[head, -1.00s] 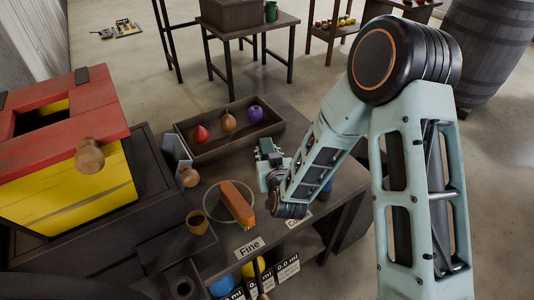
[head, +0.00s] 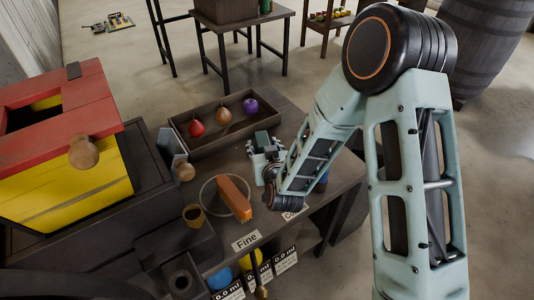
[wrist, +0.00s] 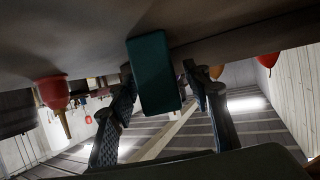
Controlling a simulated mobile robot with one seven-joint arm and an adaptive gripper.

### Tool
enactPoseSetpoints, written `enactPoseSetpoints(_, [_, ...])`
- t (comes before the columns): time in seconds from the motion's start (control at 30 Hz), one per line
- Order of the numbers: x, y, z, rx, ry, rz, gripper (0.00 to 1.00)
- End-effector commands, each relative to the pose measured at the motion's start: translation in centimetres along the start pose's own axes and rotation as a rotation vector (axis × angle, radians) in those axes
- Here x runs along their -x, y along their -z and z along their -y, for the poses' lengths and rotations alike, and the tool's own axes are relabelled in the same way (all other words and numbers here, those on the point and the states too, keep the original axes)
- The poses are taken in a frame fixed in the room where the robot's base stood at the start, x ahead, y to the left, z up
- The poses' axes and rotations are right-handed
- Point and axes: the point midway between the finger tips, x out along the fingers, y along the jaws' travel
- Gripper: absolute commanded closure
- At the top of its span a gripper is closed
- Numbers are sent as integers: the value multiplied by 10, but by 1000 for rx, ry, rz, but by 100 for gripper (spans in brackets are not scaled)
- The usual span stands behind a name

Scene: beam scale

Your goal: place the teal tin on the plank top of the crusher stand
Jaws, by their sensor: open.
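The teal tin (head: 262,138) stands on the dark table just in front of my gripper (head: 264,150), near the front side of the wooden tray. In the wrist view the tin (wrist: 153,72) is a dark teal block between the two fingers, with gaps visible beside it. My gripper (wrist: 160,95) is open, with one finger on each side of the tin. The red and yellow crusher (head: 75,150) stands at the left on a dark plank-topped stand (head: 85,240). The forearm hides part of the table beside my gripper.
A tray (head: 185,150) holds a red, a brown and a purple fruit-like piece behind the tin. A small brown cup (head: 194,215) stands between the orange block and the crusher stand.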

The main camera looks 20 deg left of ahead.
Motion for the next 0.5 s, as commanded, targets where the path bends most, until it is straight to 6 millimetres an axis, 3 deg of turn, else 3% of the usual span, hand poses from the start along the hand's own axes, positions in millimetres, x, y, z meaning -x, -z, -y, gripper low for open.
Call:
enactPoseSetpoints(0.4, [89,0,1,4,3,1,56])
enactPoseSetpoints(0.5, [91,4,0,-1,0,5,56])
